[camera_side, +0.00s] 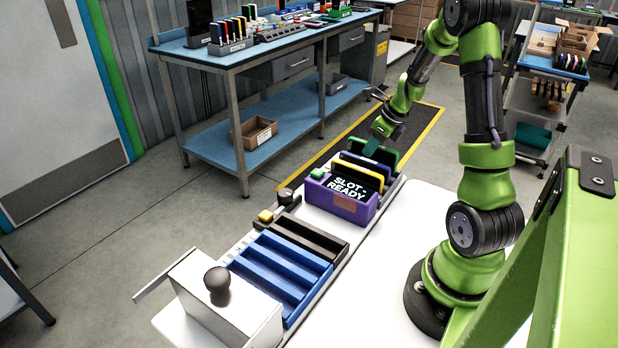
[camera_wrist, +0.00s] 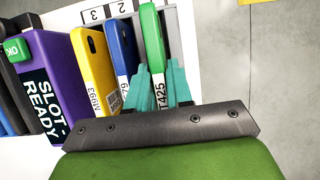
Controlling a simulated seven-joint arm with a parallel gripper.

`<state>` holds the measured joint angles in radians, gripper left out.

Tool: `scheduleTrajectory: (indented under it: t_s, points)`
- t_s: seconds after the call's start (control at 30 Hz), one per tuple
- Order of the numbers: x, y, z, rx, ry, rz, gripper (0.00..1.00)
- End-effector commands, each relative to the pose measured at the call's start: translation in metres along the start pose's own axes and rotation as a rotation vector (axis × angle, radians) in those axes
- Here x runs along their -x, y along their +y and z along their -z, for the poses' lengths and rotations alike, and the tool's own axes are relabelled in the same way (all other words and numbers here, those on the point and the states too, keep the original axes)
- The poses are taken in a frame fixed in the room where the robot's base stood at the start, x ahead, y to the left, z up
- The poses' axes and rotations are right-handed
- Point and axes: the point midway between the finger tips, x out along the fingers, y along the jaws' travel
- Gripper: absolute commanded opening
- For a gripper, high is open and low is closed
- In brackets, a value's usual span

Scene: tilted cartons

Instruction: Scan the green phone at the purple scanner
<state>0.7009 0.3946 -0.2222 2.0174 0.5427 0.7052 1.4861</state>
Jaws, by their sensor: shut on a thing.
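The green phone (camera_wrist: 151,40), labelled T425, stands on edge at the far end of the row in the side view (camera_side: 389,156). My gripper's teal fingers (camera_wrist: 158,88) are on both sides of it, shut on it. In the side view my gripper (camera_side: 371,148) reaches the phone from above. I cannot tell whether the phone is clear of its slot. The purple scanner (camera_side: 340,201) has a dark face reading "SLOT-READY" and a green button on top; it also shows at the left of the wrist view (camera_wrist: 52,75).
A blue phone (camera_wrist: 121,48) and a yellow phone (camera_wrist: 92,62) stand between the green phone and the scanner. A blue slotted tray (camera_side: 280,268) and a white box with a black knob (camera_side: 225,305) are nearer the camera. The white table (camera_side: 400,220) is bare beside the row.

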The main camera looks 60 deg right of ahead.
Motion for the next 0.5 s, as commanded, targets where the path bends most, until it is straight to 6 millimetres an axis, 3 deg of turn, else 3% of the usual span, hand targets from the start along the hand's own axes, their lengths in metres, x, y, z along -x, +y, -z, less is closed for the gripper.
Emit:
scheduleTrajectory:
  t_s: [0.2, 0.37, 0.5]
  points:
    - [0.044, 0.0, -0.019, 0.004, -0.005, 0.003, 0.0]
    - [0.066, 0.001, -0.03, 0.007, -0.005, 0.002, 0.0]
    - [0.079, 0.022, -0.047, 0.054, -0.005, -0.021, 0.0]
